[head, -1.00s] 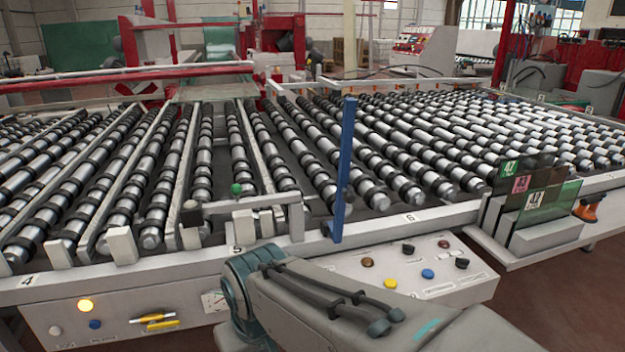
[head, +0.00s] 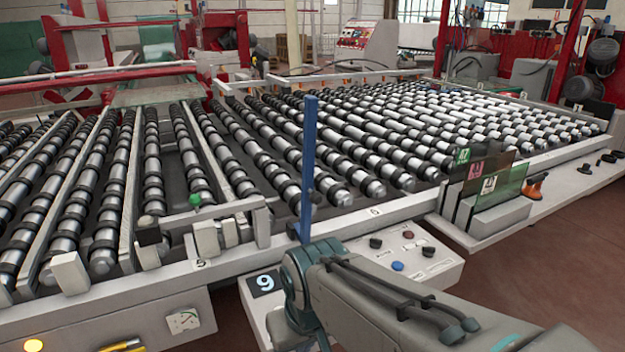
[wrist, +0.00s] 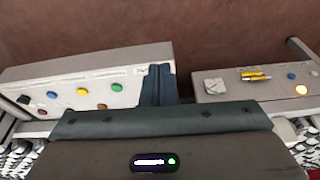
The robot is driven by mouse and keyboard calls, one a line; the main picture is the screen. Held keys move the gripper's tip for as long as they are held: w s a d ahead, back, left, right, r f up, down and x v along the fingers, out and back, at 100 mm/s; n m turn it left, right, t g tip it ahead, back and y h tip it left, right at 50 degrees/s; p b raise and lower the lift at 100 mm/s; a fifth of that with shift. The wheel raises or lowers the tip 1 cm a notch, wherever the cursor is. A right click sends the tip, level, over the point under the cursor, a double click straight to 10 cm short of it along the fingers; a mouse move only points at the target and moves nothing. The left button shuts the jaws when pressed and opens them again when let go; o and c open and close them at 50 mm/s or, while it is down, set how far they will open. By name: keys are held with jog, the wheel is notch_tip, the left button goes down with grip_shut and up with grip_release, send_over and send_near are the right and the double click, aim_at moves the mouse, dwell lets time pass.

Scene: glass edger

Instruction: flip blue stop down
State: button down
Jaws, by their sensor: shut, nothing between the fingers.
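The blue stop (head: 308,165) is a tall flat bar standing upright at the front rail (head: 350,225) of the roller table in the head view. My arm comes in from the lower right, and its wrist end is just below and in front of the stop's foot. My fingers are not visible in the head view. The blue stop is not seen in the wrist view.
A control box with buttons (head: 440,262) sits under the rail, right of the stop. A bracket with a green knob (head: 195,200) stands left of it. A rack of numbered glass samples (head: 490,185) is at the right. Rollers (head: 345,140) fill the table behind.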

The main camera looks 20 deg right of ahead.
jog(key=shift+a, duration=0.1)
jog(key=w+d+r+n+t+b, duration=0.3)
jog(key=w+d+n+t+b, duration=0.2)
jog(key=w+d+n+t, duration=0.3)
jog(key=w+d+r+n+t+b, duration=0.4)
jog(key=w+d+n+t, duration=0.4)
jog(key=w+d+n, duration=0.2)
jog(key=shift+w+d+r+n+y+b, duration=0.25)
jog(key=shift+w+d+n+y+b, duration=0.05)
jog(key=shift+w+d+b, duration=0.65)
jog(key=shift+w+a, duration=0.15)
jog(key=p, duration=0.3)
send_near(312, 186)
jog(key=w+r, duration=0.1)
jog(key=w, duration=0.1)
jog(key=w+r, duration=0.1)
jog(key=w, duration=0.1)
jog(key=w+r, duration=0.2)
jog(key=shift+w, duration=0.25)
